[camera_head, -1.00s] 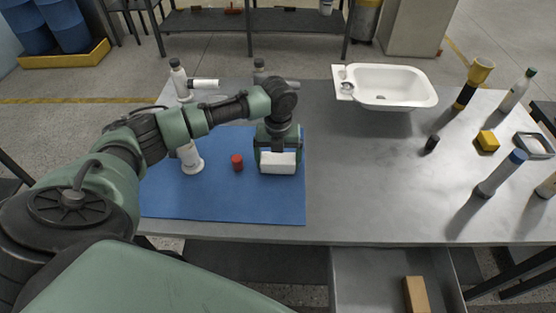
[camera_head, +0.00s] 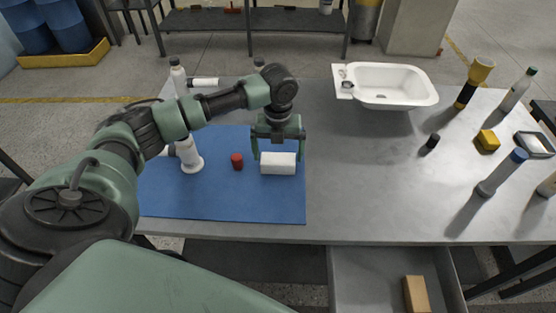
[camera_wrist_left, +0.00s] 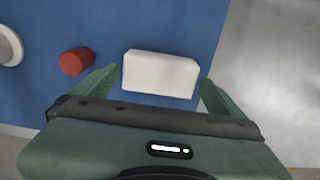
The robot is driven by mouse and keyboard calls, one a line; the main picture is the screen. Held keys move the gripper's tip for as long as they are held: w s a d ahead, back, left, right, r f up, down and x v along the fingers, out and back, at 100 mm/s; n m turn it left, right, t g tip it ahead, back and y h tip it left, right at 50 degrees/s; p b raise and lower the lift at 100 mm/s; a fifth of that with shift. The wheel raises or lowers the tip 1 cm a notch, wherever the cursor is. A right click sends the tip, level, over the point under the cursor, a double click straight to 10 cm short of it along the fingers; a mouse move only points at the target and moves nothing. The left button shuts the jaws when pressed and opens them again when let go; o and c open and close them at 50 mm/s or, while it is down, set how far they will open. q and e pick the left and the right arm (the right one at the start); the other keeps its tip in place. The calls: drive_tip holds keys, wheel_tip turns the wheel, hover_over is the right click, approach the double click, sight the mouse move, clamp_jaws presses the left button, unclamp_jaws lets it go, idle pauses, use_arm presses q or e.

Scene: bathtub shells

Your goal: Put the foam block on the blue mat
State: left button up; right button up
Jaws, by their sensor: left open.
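A white foam block (camera_head: 279,163) lies on the blue mat (camera_head: 215,202), near the mat's right edge. My left gripper (camera_head: 277,153) is open, just above and behind the block, with its fingers spread to either side. In the left wrist view the block (camera_wrist_left: 161,73) lies between the two green fingers (camera_wrist_left: 158,92), with gaps on both sides, on the mat (camera_wrist_left: 160,25). My right gripper is not in view.
An open drawer (camera_head: 375,285) holds a tan block (camera_head: 416,294).

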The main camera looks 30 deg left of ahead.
sight(278, 158)
use_arm(q)
wheel_tip(278, 158, up, 9)
drive_tip(key=shift+f+b, duration=0.15)
drive_tip(key=shift+b, duration=0.25)
idle(0.4)
